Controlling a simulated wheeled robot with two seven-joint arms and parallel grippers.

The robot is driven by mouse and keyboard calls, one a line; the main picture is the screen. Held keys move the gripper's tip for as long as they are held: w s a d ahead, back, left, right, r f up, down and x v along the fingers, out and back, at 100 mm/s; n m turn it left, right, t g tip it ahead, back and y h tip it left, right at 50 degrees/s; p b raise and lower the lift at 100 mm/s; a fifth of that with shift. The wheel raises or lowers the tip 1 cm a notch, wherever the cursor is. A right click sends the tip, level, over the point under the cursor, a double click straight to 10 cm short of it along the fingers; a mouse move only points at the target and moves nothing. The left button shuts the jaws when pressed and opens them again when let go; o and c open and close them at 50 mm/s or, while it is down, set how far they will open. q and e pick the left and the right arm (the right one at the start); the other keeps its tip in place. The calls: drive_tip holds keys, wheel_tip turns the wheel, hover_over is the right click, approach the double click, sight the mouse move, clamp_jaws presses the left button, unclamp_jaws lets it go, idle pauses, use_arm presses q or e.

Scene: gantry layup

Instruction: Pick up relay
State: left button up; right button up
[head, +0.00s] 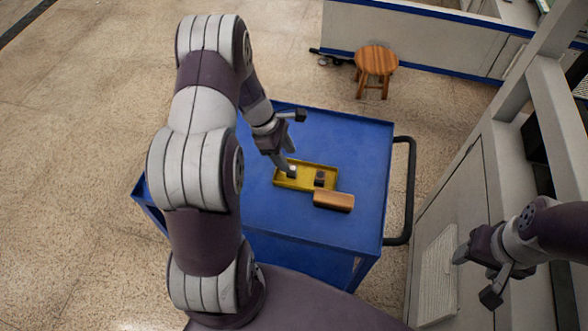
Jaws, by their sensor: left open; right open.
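A shallow yellow tray (306,185) lies on the blue cart top and holds two small parts. One is a dark block (320,178) in its right half. The other is a small part with a pale top (292,172) in its left half. I cannot tell which of them is the relay. My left gripper (293,143) is open above the tray's left half. Its lower finger reaches down close to the pale-topped part; whether they touch is unclear. My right gripper (476,277) is open and empty, off the cart at the lower right.
A copper-brown block (333,201) lies at the tray's front right edge. The blue cart (350,145) has clear room around the tray and a black handle (411,190) on its right. A wooden stool (376,62) stands behind. A grey cabinet frame (465,185) is at the right.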

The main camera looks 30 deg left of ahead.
sight(292, 171)
use_arm(q)
drive_tip(key=x, duration=0.6)
drive_tip(key=shift+a+f+p, duration=0.3)
drive_tip(key=shift+p, duration=0.05)
drive_tip(key=shift+s, duration=0.1)
clamp_jaws()
drive_tip(key=shift+r, duration=0.1)
